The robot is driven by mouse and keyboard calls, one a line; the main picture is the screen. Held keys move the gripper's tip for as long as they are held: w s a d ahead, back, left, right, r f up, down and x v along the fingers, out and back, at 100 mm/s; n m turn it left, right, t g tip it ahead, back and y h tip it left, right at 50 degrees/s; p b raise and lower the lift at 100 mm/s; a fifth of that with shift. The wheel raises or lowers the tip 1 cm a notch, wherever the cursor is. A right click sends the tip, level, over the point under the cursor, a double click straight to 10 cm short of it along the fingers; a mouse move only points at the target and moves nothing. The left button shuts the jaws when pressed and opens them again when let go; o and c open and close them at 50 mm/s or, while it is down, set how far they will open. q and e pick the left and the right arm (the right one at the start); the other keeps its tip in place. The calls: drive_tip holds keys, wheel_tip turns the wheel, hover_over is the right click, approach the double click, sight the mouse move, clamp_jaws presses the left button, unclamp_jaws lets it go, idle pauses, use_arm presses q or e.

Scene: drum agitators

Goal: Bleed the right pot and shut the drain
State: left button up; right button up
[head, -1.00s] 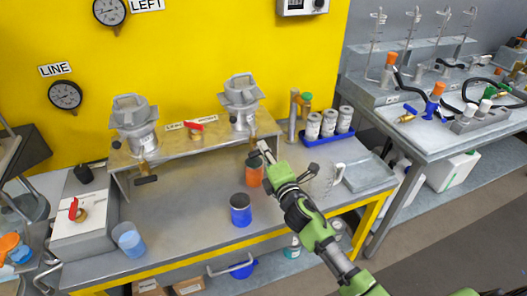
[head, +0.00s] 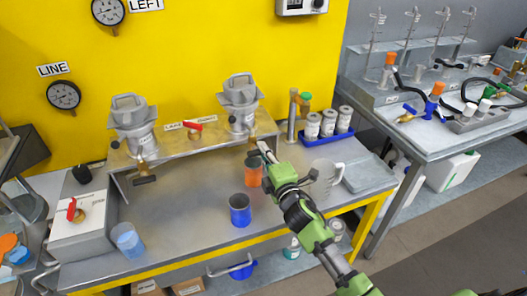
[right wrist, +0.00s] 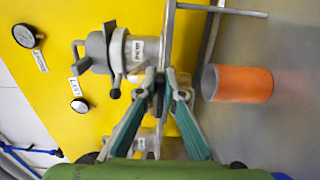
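The right pot (head: 240,105) is a grey lidded vessel on the raised shelf, and it shows sideways in the right wrist view (right wrist: 118,52). Below it, the dark drain handle (right wrist: 159,92) lies between my right gripper's (right wrist: 161,76) fingertips, which are close together and appear shut on it. In the head view my right gripper (head: 265,150) is at the shelf's right front. An orange cup (head: 254,175) stands upright on the bench just below it. The left pot (head: 135,125) stands on the shelf with its black drain handle (head: 145,180) below. My left gripper is not in view.
A blue cup (head: 240,212) and a pale blue beaker (head: 128,241) stand near the bench front. A red-handled valve (head: 192,130) sits between the pots. A clear jug (head: 324,182) and a blue tray (head: 328,133) of jars are at the right.

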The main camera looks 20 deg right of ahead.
drive_tip(key=o, duration=0.4)
drive_tip(key=s, duration=1.2)
drive_tip(key=shift+d, duration=0.25)
